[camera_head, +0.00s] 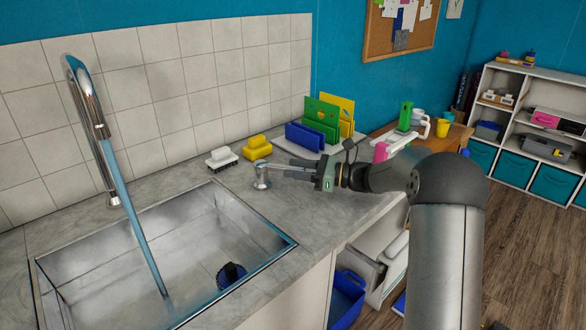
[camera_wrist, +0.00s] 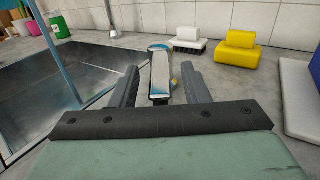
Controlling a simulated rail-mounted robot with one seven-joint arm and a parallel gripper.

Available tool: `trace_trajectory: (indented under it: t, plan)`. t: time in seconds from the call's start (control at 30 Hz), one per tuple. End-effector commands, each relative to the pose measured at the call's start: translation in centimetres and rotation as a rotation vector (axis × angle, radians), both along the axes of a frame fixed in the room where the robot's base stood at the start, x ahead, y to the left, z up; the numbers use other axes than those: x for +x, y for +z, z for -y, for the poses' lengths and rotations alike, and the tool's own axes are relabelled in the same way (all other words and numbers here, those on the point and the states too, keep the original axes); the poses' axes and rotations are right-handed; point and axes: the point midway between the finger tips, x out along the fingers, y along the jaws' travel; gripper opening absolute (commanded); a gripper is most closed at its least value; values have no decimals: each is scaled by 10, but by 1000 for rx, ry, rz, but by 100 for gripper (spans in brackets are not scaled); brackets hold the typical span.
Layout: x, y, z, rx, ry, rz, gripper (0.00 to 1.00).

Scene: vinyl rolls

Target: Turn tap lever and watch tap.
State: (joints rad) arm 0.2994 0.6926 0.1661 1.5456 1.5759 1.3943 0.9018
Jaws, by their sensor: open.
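The chrome tap (camera_head: 90,98) arches over the sink (camera_head: 82,255). A straight, bluish stream of water (camera_head: 137,222) runs from its nozzle into the basin. The stream also shows at the left of the wrist view (camera_wrist: 52,62). The tap lever (camera_head: 286,168) sits on a short round base on the counter, right of the sink. My gripper (camera_wrist: 160,70) is open, with one finger on each side of the lever (camera_wrist: 160,76). I cannot tell whether either finger touches it. In the head view my gripper (camera_head: 308,172) reaches in from the right.
A white brush (camera_head: 222,159) and a yellow block-shaped item (camera_head: 257,148) stand behind the lever. A rack with blue, green and yellow boards (camera_head: 322,118) is farther right. A dark round object (camera_head: 231,275) lies in the sink. The counter in front of the lever is clear.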

Motion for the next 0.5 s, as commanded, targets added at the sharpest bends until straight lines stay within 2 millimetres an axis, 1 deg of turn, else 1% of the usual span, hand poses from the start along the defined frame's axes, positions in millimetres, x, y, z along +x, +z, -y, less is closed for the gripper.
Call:
trace_trajectory:
  t: [0.3, 0.5]
  plan:
    - [-22, 0, 71, 0, -6, 0, 42]
    - [-37, 0, 115, 0, -5, 0, 42]
